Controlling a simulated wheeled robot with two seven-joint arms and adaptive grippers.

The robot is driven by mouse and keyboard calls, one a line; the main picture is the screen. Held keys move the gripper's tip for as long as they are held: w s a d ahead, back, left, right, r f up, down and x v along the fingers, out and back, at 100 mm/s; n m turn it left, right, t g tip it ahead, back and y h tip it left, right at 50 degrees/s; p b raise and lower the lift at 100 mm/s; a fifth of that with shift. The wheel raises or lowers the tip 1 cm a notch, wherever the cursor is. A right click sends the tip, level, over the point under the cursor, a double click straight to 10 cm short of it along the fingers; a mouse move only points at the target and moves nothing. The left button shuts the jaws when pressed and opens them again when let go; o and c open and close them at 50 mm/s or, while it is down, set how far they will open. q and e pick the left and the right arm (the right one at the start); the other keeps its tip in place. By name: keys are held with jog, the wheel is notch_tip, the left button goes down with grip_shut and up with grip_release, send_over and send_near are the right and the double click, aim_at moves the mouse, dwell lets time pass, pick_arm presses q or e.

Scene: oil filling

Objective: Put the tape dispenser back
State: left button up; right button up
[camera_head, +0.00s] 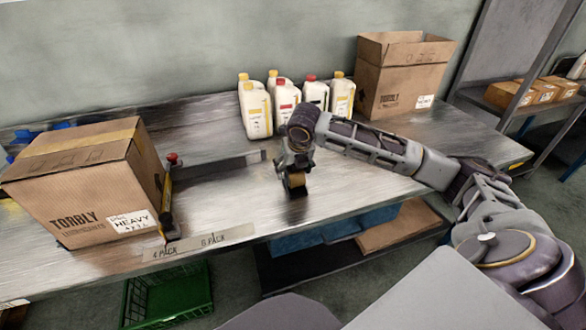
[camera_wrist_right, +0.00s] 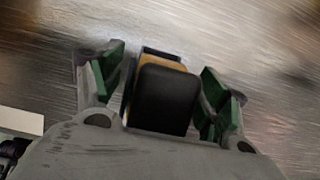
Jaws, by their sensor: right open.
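The tape dispenser (camera_head: 295,183), dark with a tan roll, is on the metal table near the middle of the head view. My right gripper (camera_head: 292,168) is right above it, pointing down. In the right wrist view the dispenser (camera_wrist_right: 165,98) sits between the green-padded fingers of the right gripper (camera_wrist_right: 162,76). The fingers are open, with a narrow gap visible on the right side; the left finger is closer to it. The dispenser's lower part is hidden in the head view. My left gripper is not in view.
Several yellow- and red-capped bottles (camera_head: 285,105) and an open carton (camera_head: 400,80) stand at the back. A pack-marked strip (camera_head: 198,244) lies along the front edge. A green crate (camera_head: 168,297) is below.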

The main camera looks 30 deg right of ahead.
jog(key=shift+s+r, duration=0.15)
jog(key=shift+r, duration=0.25)
jog(key=shift+s+r, duration=0.1)
jog(key=shift+r, duration=0.25)
jog(key=p+v, duration=0.2)
jog(key=v, duration=0.7)
jog(key=shift+s, duration=0.1)
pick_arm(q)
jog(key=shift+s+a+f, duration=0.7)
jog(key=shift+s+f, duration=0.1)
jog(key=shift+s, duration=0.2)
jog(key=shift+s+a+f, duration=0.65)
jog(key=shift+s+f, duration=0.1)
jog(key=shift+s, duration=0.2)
pick_arm(e)
jog(key=shift+s+a+r, duration=0.15)
jog(key=shift+s+r, duration=0.15)
jog(key=shift+r, duration=0.3)
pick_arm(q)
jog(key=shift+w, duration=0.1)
pick_arm(e)
jog(key=shift+f, duration=0.15)
